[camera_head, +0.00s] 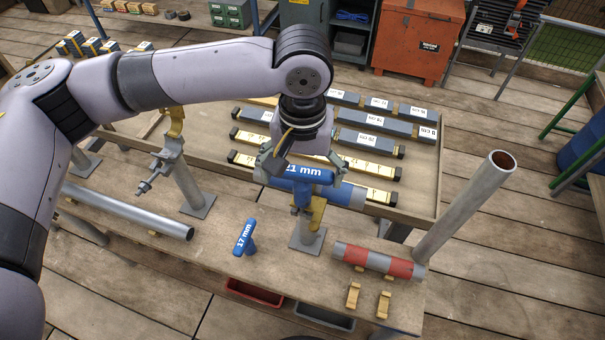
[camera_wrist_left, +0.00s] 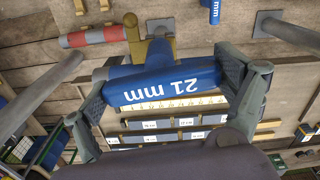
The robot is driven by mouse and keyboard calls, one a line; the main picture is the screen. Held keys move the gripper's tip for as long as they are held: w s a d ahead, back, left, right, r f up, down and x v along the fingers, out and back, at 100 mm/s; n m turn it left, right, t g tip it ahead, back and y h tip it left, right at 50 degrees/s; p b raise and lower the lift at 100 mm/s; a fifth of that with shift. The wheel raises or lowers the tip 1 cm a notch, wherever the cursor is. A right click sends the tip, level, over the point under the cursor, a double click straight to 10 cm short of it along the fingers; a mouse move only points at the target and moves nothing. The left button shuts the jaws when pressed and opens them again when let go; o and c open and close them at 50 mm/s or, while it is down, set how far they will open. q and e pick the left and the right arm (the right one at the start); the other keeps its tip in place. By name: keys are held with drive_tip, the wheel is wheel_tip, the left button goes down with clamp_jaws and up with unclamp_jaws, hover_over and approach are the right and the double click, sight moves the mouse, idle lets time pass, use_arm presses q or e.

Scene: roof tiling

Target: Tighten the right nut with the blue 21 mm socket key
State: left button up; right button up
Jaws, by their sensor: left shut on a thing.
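The blue 21 mm socket key (camera_head: 303,174) has a T-shaped handle with white lettering. My left gripper (camera_head: 301,182) is shut on that handle, and the key's shaft points down beside the right post's yellow coupler (camera_head: 318,213). In the left wrist view the 21 mm handle (camera_wrist_left: 165,82) lies between the fingers of my left gripper (camera_wrist_left: 165,90). The right nut is hidden behind the key and gripper, so I cannot tell whether the socket sits on it. A blue 17 mm key (camera_head: 245,237) stands on the bench to the left. My right gripper does not show.
The left post (camera_head: 190,185) carries another yellow coupler. A grey tube (camera_head: 130,212) lies at the left, and a red-and-grey tube (camera_head: 378,262) at the right near a leaning pipe (camera_head: 465,205). Two yellow pieces (camera_head: 353,295) lie at the front right. Labelled bars fill the tray (camera_head: 425,205) behind.

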use_arm(q)
drive_tip(key=shift+m+b, duration=0.5)
drive_tip(key=shift+r+m+p, duration=0.15)
drive_tip(key=shift+m+p, duration=1.95)
drive_tip(key=shift+m, duration=0.5)
drive_tip(key=shift+m+p, duration=1.1)
drive_tip(key=shift+m, duration=0.7)
drive_tip(key=shift+f+m+p, duration=0.2)
drive_tip(key=shift+m+p, duration=0.1)
drive_tip(key=shift+m, duration=0.4)
drive_tip(key=shift+n+p, duration=0.4)
drive_tip(key=shift+p, duration=0.25)
